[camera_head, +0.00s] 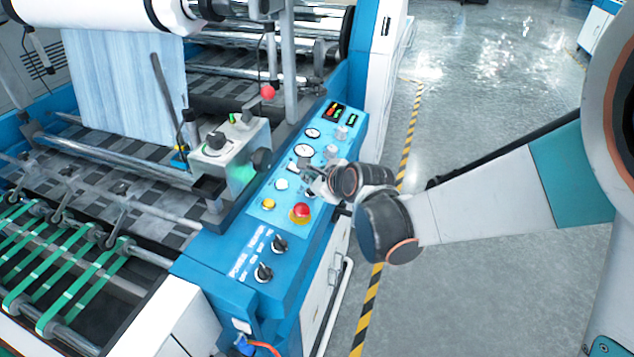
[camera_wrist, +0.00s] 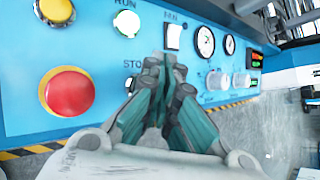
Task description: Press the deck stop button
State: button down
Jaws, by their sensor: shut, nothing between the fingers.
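The blue control panel (camera_head: 327,155) of the machine carries several buttons and dials. In the wrist view a label reading "STO" (camera_wrist: 131,65), its end hidden by my fingers, sits below the RUN button (camera_wrist: 127,23). Only a small part of the button under that label shows beside my fingers; the rest is hidden. My gripper (camera_head: 307,172) is shut and empty, pointing at the panel near this label. In the wrist view its fingertips (camera_wrist: 162,62) lie just below the FAN switch (camera_wrist: 173,36). I cannot tell whether they touch the panel.
A red mushroom button (camera_wrist: 70,93) on a yellow ring stands left of my fingers in the wrist view. A yellow button (camera_wrist: 56,10) is above it. Gauges (camera_wrist: 205,42) and grey knobs (camera_wrist: 217,80) lie right. A grey control box (camera_head: 230,155) stands left of the panel.

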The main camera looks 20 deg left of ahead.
jog(key=shift+f, duration=0.15)
dwell(0.4)
jog(key=shift+a+f+b, duration=0.1)
jog(key=shift+f+b, duration=0.2)
jog(key=shift+b, duration=0.1)
jog(key=shift+a+f+b, duration=0.1)
jog(key=shift+f+b, duration=0.25)
dwell(0.6)
jog(key=shift+r, duration=0.15)
jog(key=shift+d+r+p, duration=0.2)
jog(key=shift+r+p, duration=0.4)
jog(key=shift+r, duration=0.1)
jog(key=r+p, duration=0.1)
jog(key=r, duration=0.1)
jog(key=d+r+p, duration=0.1)
jog(key=r+p, duration=0.1)
jog(key=shift+r, duration=0.4)
jog(key=shift+d, duration=0.1)
dwell(0.8)
